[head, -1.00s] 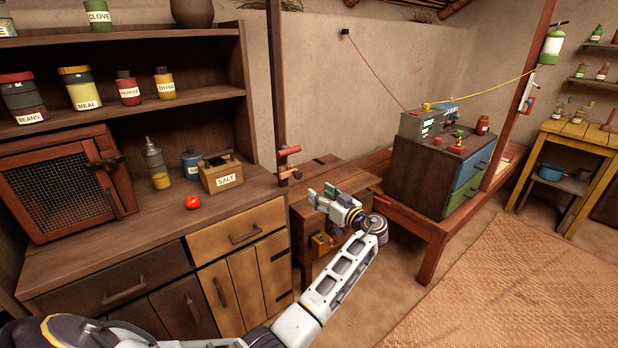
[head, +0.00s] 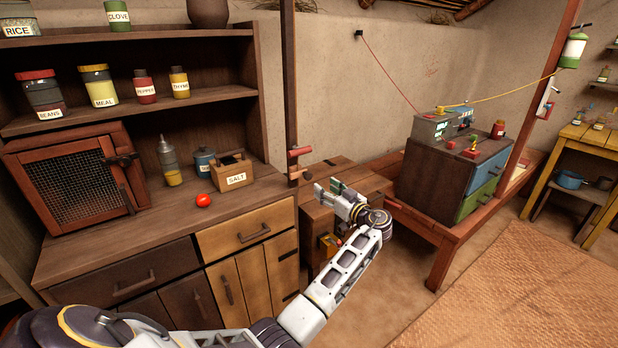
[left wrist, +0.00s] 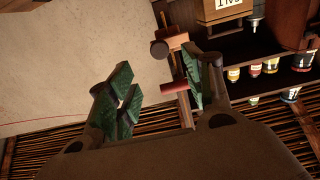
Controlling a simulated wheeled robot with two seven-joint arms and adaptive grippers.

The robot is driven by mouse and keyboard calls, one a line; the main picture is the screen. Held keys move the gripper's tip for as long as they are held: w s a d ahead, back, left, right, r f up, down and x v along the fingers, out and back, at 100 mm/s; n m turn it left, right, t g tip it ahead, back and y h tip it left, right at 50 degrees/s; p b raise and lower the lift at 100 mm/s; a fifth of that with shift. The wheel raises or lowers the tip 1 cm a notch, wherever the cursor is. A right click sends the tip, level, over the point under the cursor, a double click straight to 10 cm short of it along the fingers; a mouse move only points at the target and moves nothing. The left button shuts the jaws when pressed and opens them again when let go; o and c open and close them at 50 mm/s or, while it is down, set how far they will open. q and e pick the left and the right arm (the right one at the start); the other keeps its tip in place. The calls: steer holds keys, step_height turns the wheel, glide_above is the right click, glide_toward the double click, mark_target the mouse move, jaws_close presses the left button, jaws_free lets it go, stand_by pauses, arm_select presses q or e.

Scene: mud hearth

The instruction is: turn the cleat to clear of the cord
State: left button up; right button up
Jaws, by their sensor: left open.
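A red bar, which looks like the cleat (head: 300,152), sticks out from the dark upright post (head: 289,90) at the counter's right end. A brown block (head: 296,172) sits just below it. In the left wrist view the red bar (left wrist: 174,87) shows close to the right finger, with the brown block (left wrist: 171,38) beyond it. My left gripper (head: 334,191) is open and empty, right of and below the bar in the head view. It also shows in the left wrist view (left wrist: 160,90). I cannot make out a cord at the bar. My right gripper is not in view.
The counter (head: 130,230) holds a mesh-door cabinet (head: 75,185), a red tomato (head: 203,200) and a salt box (head: 234,172). A low wooden chest (head: 345,180) stands behind my gripper. Red and yellow cords run to a grey box (head: 440,127) at right.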

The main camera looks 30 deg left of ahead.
mark_target(309, 177)
arm_select(q)
steer(key=x, duration=1.1)
arm_select(e)
steer(key=shift+s+d+f, duration=0.1)
steer(key=shift+d+f, duration=0.05)
steer(key=shift+f, duration=0.2)
arm_select(q)
steer(key=c, duration=1)
